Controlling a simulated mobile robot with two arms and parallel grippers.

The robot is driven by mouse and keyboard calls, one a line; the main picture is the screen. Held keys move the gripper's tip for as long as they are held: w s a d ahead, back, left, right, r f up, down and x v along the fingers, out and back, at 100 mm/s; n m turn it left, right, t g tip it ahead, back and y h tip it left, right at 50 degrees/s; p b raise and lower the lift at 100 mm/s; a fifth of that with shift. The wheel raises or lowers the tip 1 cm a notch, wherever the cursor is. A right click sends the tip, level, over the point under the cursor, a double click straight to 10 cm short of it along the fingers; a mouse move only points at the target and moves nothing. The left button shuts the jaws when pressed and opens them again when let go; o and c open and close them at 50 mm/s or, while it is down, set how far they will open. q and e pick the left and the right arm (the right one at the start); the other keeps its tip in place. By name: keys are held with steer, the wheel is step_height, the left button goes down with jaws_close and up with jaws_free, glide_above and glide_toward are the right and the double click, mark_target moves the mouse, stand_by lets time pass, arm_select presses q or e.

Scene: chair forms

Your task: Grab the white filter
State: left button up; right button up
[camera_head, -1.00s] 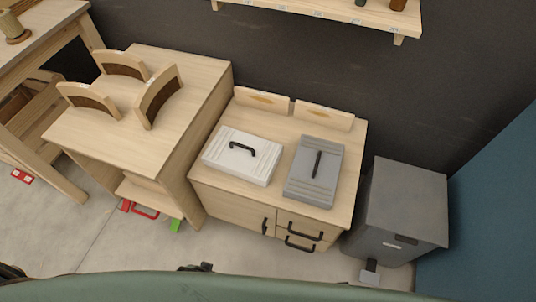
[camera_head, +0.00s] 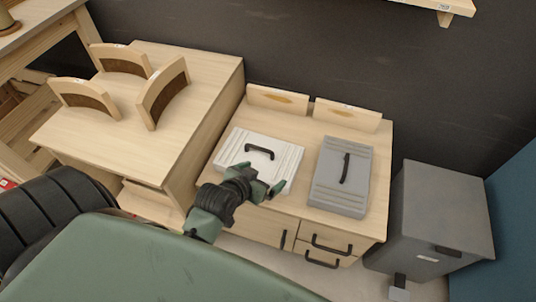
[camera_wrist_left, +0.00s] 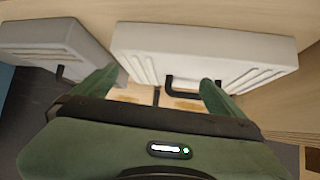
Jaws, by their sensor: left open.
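The white filter (camera_head: 237,147) is a flat, ribbed white box with a black handle on top. It lies on the low wooden cabinet, and it also shows in the left wrist view (camera_wrist_left: 205,55) with its black handle between and beyond my fingers. My left gripper (camera_head: 268,187) is open and empty over the filter's front right edge, short of the handle. In the left wrist view its two green fingers (camera_wrist_left: 157,90) are spread apart. Whether they touch the filter cannot be told. My right gripper is not in view.
A grey filter (camera_head: 342,176) with a black handle lies just right of the white one on the cabinet (camera_head: 376,220). Wooden panels (camera_head: 277,99) stand behind both. A taller wooden table (camera_head: 205,75) with curved chair backs is at the left. A grey bin (camera_head: 440,215) stands right.

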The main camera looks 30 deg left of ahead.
mark_target(262, 144)
arm_select(q)
steer(key=w+a+t, duration=0.1)
steer(key=w+a+r+n+t+y, duration=0.1)
steer(key=w+a, duration=0.1)
steer(key=w+a+y, duration=0.1)
steer(key=a, duration=0.1)
steer(key=shift+w+a+r+n+t, duration=0.1)
steer(key=shift+w+r+n+t, duration=0.1)
steer(key=shift+n+t, duration=0.2)
steer(key=shift+w+a, duration=0.2)
steer(key=shift+w, duration=0.05)
steer(key=shift+b+x, duration=0.55)
steer(key=shift+x, duration=0.6)
steer(key=b+x, duration=0.1)
steer(key=x, duration=0.3)
steer(key=shift+s+a+f+b, duration=0.1)
steer(key=shift+a+f+b, duration=0.1)
steer(key=shift+f+b, duration=0.15)
steer(key=shift+w+a+f, duration=0.1)
steer(key=shift+w+f, duration=0.05)
steer(key=shift+w, duration=0.3)
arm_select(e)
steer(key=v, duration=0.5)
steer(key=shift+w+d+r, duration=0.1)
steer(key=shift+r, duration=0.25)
arm_select(q)
steer(key=shift+c, duration=0.3)
steer(key=c, duration=1.5)
steer(key=shift+c, duration=0.6)
